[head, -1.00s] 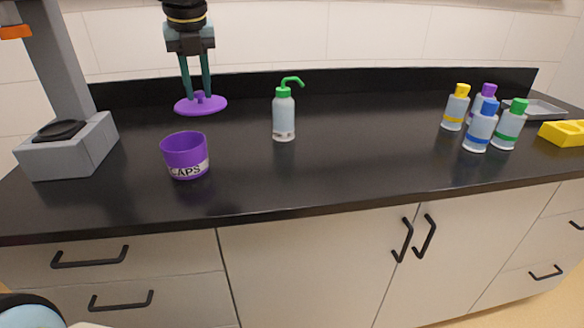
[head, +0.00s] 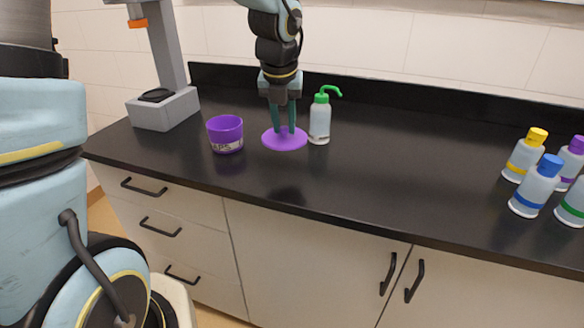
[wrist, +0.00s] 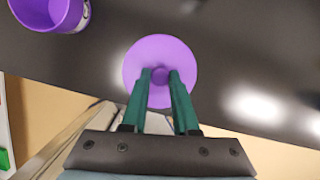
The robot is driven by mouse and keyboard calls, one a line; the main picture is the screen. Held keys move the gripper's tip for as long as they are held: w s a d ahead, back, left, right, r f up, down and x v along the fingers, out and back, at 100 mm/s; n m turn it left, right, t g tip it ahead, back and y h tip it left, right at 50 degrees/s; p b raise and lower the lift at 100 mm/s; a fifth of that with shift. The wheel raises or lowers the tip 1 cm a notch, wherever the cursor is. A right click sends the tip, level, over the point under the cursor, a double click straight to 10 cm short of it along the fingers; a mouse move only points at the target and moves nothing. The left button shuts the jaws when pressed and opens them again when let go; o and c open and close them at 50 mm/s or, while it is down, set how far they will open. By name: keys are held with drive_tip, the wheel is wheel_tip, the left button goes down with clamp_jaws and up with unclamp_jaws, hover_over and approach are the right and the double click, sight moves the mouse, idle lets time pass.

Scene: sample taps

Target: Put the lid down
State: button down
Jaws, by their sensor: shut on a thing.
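The lid is a purple disc (head: 285,140) with a small knob in its middle. My gripper (head: 284,129) points straight down and is shut on the lid's knob. The lid looks level and is at or just above the black counter; I cannot tell whether it touches. In the wrist view the lid (wrist: 161,53) shows between the green fingers (wrist: 160,78), close to the counter's front edge. The purple tub marked CAPS (head: 226,134) stands open just left of the lid. It also shows at the upper left of the wrist view (wrist: 50,12).
A wash bottle with a green top (head: 320,118) stands close to the right of the lid. A grey stand (head: 163,108) is at the left. Several colour-capped bottles (head: 537,187) stand at the right. The counter (head: 420,155) between is clear.

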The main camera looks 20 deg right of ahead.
sight(281, 145)
wheel_tip(281, 145, down, 9)
drive_tip(key=shift+f, duration=0.1)
idle(0.3)
drive_tip(key=c, duration=0.7)
unclamp_jaws()
drive_tip(key=shift+f, duration=0.1)
drive_tip(key=v, duration=1.2)
drive_tip(key=shift+w, duration=0.1)
